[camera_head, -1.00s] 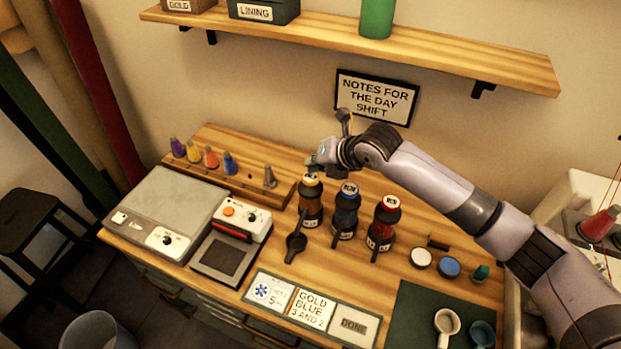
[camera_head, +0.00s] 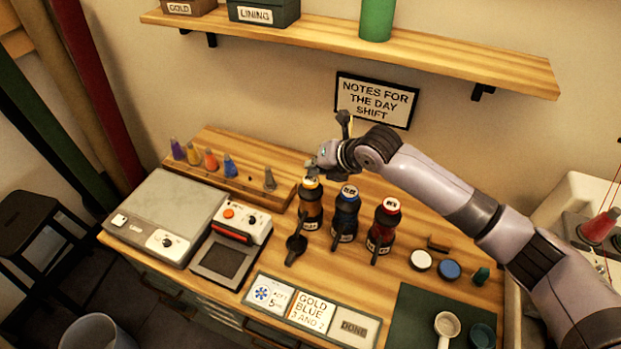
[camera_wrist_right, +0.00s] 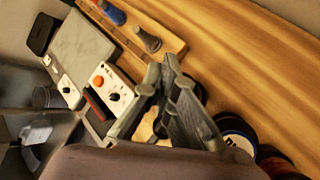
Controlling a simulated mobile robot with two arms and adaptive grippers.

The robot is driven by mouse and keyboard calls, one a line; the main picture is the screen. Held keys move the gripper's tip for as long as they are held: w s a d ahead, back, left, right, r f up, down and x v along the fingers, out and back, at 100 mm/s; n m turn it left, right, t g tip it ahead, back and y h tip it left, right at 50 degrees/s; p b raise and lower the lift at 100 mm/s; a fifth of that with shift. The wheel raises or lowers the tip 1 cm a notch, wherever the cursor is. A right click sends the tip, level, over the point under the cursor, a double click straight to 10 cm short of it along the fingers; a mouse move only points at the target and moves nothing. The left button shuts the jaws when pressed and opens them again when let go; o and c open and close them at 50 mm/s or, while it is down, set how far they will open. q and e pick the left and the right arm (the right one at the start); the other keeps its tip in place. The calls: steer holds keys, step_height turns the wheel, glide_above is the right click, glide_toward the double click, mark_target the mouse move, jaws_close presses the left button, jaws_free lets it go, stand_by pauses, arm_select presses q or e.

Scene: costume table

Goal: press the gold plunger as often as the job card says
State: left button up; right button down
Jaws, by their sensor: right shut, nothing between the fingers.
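The gold-topped pump bottle (camera_head: 310,208) stands upright at the left of a row of three. My right gripper (camera_head: 316,168) is shut and empty, just above the top of that bottle; whether it touches the plunger I cannot tell. In the right wrist view the closed fingers (camera_wrist_right: 167,72) hide part of the scene, and the gold plunger is not clearly seen. The job card (camera_head: 313,310) at the table's front reads "GOLD BLUE 3 AND 2". My left gripper is not in view.
The blue bottle (camera_head: 345,217) and the red bottle (camera_head: 384,228) stand close to the right. A device with an orange button (camera_head: 229,212) is at left. A shelf (camera_head: 440,60) overhangs behind.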

mark_target(313, 178)
steer(key=shift+f, duration=0.1)
steer(key=shift+f, duration=0.35)
steer(key=shift+f+b, duration=0.6)
steer(key=shift+f, duration=0.35)
stand_by(1.1)
steer(key=shift+r, duration=0.15)
steer(key=shift+r+p, duration=1.05)
steer(key=shift+r, duration=0.15)
step_height(313, 178, up, 5)
steer(key=p, duration=0.4)
steer(key=shift+r, duration=0.1)
